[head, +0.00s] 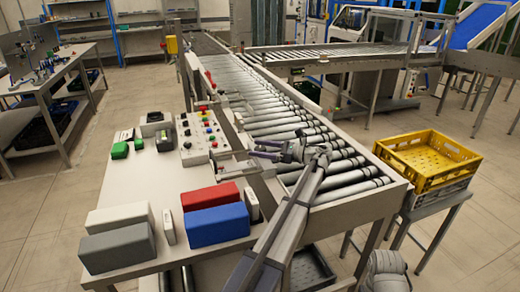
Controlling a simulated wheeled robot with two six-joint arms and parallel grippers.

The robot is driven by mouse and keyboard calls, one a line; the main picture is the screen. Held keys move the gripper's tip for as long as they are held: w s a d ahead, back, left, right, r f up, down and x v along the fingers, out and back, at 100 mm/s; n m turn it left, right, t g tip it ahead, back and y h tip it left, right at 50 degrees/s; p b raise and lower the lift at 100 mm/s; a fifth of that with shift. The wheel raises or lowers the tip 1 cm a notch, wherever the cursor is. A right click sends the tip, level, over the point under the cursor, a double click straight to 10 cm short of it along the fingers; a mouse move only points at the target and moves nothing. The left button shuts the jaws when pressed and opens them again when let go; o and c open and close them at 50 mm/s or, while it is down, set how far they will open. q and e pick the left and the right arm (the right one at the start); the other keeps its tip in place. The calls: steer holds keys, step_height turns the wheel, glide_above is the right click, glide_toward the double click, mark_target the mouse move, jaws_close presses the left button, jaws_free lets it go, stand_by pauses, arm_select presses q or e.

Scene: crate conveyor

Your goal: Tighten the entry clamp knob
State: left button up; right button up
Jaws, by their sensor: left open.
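My left gripper (256,149) is over the left side rail of the roller conveyor (290,130). Its fingers are apart, pointing left, and nothing shows between them. A pale metal bracket (232,168) on the rail lies just left of and below the fingertips. The clamp knob is too small to pick out surely among these parts. I cannot tell whether the gripper touches any of them. My right gripper is not in view.
A control box (198,137) with coloured buttons stands on the side table, left of the gripper. Red (211,196), blue (217,223), white and grey blocks lie nearer. A yellow crate (428,160) stands right of the conveyor. The rollers near the gripper are bare.

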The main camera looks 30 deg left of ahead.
mark_target(265, 150)
arm_select(q)
steer(key=shift+c, duration=0.3)
jaws_close()
steer(key=shift+s+m+t, duration=0.3)
steer(key=shift+m+t, duration=0.5)
steer(key=shift+t, duration=0.4)
steer(key=shift+w+m+t+y, duration=0.3)
steer(key=shift+m+t, duration=0.5)
steer(key=shift+t, duration=0.5)
steer(key=shift+o, duration=0.3)
jaws_free()
steer(key=shift+d, duration=0.1)
steer(key=shift+d, duration=3.8)
